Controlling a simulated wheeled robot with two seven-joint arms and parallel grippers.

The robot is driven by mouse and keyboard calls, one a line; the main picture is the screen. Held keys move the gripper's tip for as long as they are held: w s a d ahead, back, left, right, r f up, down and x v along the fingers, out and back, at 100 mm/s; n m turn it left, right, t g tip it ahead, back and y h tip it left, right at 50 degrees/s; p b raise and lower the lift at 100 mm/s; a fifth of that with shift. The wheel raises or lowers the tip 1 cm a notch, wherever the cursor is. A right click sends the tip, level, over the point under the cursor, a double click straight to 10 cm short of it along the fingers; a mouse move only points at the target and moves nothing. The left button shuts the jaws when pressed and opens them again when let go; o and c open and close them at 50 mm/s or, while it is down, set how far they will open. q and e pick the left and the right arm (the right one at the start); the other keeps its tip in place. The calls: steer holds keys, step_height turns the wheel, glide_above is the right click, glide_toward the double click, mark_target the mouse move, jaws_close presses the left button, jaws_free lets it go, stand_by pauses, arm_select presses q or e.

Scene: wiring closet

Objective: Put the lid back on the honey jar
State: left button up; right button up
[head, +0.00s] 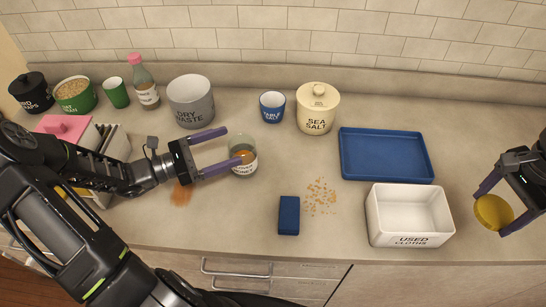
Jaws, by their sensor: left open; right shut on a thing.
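The honey jar (245,166) is a clear glass jar with amber contents and a white label, standing upright and uncovered on the counter. My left gripper (217,154) is open, its two purple fingers pointing at the jar from the left. The fingertips are close to the jar's left side; I cannot tell if either touches it. My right gripper (490,207) is at the far right, shut on a round yellow lid (493,212) held clear of the jar.
A blue sponge-like block (289,215), scattered crumbs (320,197), a white used cloths bin (408,215) and a blue tray (386,155) lie between the grippers. Behind stand a grey dry waste pot (191,101), a blue table salt cup (272,106) and a sea salt jar (318,108). Brown powder (181,193) lies left.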

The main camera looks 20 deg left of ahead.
mark_target(232, 172)
arm_select(q)
steer(key=f+b, duration=0.3)
steer(key=f, duration=0.1)
steer(key=f+b, duration=0.2)
steer(key=f, duration=0.1)
steer(key=shift+w+d+b, duration=0.15)
steer(key=shift+d+b, duration=0.15)
steer(key=shift+w+d, duration=0.15)
steer(key=shift+w, duration=0.15)
steer(key=b+x, duration=0.2)
steer(key=x, duration=0.3)
steer(key=shift+w+d, duration=0.1)
steer(key=shift+d, duration=0.05)
steer(key=shift+w+d, duration=0.3)
steer(key=shift+d, duration=0.05)
steer(key=shift+c, duration=0.2)
